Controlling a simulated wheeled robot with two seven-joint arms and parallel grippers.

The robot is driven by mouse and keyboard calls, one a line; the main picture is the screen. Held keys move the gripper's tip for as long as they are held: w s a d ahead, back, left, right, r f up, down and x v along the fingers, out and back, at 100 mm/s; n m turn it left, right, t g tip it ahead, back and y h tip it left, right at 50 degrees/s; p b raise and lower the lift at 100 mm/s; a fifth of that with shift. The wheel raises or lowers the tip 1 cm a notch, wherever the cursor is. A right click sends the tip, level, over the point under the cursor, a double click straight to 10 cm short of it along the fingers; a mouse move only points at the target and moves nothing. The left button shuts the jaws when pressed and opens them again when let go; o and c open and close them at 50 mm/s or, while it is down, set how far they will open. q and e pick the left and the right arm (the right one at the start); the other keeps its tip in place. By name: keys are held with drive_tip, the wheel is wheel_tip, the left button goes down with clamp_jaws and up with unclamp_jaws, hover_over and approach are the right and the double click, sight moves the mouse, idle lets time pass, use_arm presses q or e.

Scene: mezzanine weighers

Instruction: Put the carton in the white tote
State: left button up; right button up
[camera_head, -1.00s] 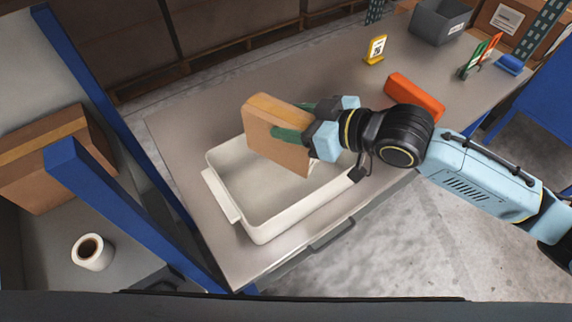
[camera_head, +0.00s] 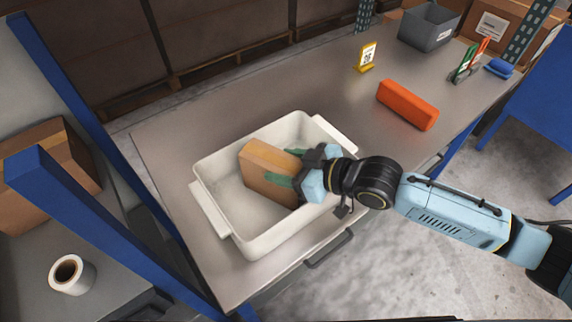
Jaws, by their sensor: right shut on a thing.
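My left gripper is not in view.
An orange block (camera_head: 407,104) lies right of the tote. A blue post (camera_head: 100,225) rises at the left. The table's middle is clear.

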drive_tip(key=shift+r, duration=0.2)
drive_tip(key=shift+f, duration=0.15)
drive_tip(key=o, duration=1.7)
drive_tip(key=shift+f, duration=0.1)
drive_tip(key=shift+c, duration=0.2)
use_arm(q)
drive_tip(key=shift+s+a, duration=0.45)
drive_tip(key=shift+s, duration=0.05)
use_arm(e)
drive_tip(key=shift+r, duration=0.25)
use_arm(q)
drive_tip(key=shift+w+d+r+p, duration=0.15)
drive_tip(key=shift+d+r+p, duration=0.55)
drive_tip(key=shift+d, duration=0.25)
use_arm(e)
drive_tip(key=v, duration=1.2)
drive_tip(key=shift+f, duration=0.15)
